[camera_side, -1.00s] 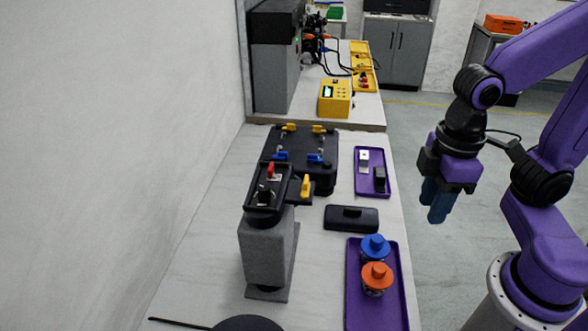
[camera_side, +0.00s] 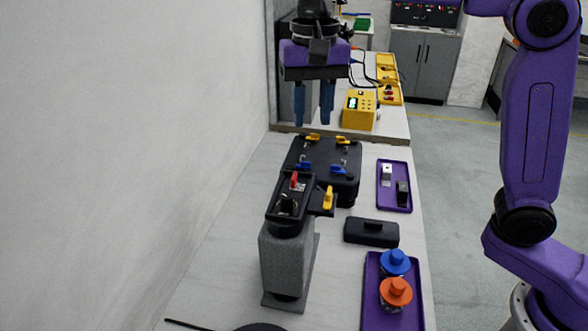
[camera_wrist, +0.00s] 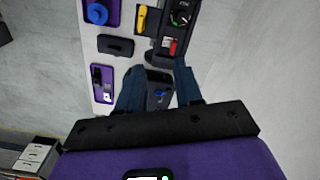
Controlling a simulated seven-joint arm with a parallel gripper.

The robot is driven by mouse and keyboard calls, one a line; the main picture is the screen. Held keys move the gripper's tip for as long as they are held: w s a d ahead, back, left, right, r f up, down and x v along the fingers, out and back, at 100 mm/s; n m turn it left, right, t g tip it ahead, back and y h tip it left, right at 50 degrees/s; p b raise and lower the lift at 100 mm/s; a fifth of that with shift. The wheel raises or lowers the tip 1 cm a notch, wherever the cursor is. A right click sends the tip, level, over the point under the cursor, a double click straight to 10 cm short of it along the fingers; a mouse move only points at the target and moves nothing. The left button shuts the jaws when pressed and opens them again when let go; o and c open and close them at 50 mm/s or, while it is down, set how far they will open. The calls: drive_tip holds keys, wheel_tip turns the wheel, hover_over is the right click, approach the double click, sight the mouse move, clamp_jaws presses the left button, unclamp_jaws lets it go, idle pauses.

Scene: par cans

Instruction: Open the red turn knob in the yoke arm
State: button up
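The red turn knob (camera_side: 294,181) stands on the black top panel of the yoke arm (camera_side: 272,212), near its far end. It also shows in the wrist view (camera_wrist: 173,47), near the upper middle. A yellow knob (camera_side: 328,198) sits on a side tab of the panel, and a black knob (camera_side: 287,204) is nearer the camera. My gripper (camera_side: 312,121) points down, above and beyond the yoke arm, over the far side of the black box. Its two blue fingers are apart with nothing between them. In the wrist view (camera_wrist: 160,70) the red knob lies beyond the fingertips.
A black box (camera_side: 345,168) with yellow and blue levers stands behind the yoke arm. To the right are a purple tray (camera_side: 408,170) with small parts, a black block (camera_side: 371,232) and a purple tray (camera_side: 373,300) with blue and orange knobs. A wall runs along the left.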

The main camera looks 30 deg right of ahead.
sight(294, 176)
drive_tip(key=w+r+m, duration=0.3)
drive_tip(key=w+m, duration=0.1)
drive_tip(key=m, duration=0.1)
drive_tip(key=f, duration=1.7)
drive_tip(key=shift+a+f, duration=0.2)
drive_tip(key=shift+a, duration=0.2)
clamp_jaws()
